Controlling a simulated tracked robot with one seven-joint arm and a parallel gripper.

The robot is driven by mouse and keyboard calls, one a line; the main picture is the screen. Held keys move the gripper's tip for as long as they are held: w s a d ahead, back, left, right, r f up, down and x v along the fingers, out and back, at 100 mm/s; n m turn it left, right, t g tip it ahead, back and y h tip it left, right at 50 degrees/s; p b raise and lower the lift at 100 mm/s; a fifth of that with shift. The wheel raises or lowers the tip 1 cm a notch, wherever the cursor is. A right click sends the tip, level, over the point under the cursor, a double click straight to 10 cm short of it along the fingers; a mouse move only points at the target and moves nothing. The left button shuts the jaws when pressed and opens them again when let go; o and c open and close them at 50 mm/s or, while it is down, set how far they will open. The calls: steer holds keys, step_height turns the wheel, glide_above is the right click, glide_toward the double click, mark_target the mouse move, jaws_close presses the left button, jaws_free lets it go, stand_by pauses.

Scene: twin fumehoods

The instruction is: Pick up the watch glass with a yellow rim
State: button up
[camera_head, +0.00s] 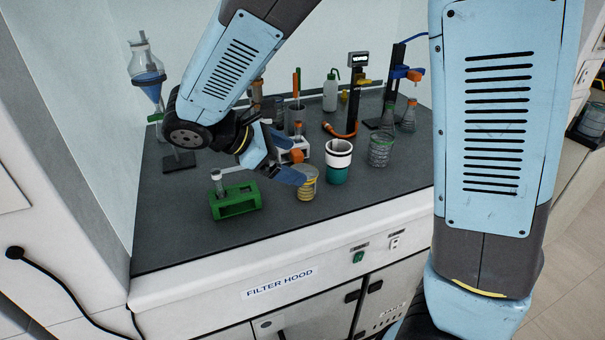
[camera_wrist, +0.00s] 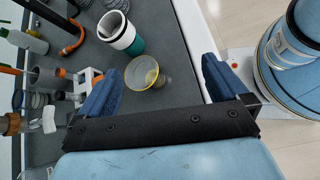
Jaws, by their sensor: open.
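The watch glass with a yellow rim (camera_wrist: 141,73) is a round clear disc in the wrist view, lying between my finger tips but nearer the left finger. In the head view the watch glass (camera_head: 308,171) appears to lie flat on top of a short glass beaker with yellow bands (camera_head: 306,191), near the front of the dark worktop. My gripper (camera_wrist: 163,66) is open, with a blue finger on each side and nothing between them in its grasp. In the head view my gripper (camera_head: 277,168) is just left of the watch glass, with one fingertip close to its rim; whether they touch is unclear.
A green block rack (camera_head: 236,203) stands left of the watch glass. A white and teal cup (camera_head: 338,166) and a clear beaker (camera_head: 381,150) stand to its right. Several bottles, flasks and stands fill the back. The front strip of worktop is clear.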

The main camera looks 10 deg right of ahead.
steer(key=a+f+n+t+h, duration=0.2)
steer(key=a+f+n+t, duration=0.25)
steer(key=a, duration=0.45)
steer(key=shift+g, duration=0.45)
steer(key=x, duration=1.3)
steer(key=shift+d+r, duration=0.15)
steer(key=shift+r, duration=0.15)
steer(key=c, duration=1.1)
steer(key=shift+c, duration=0.2)
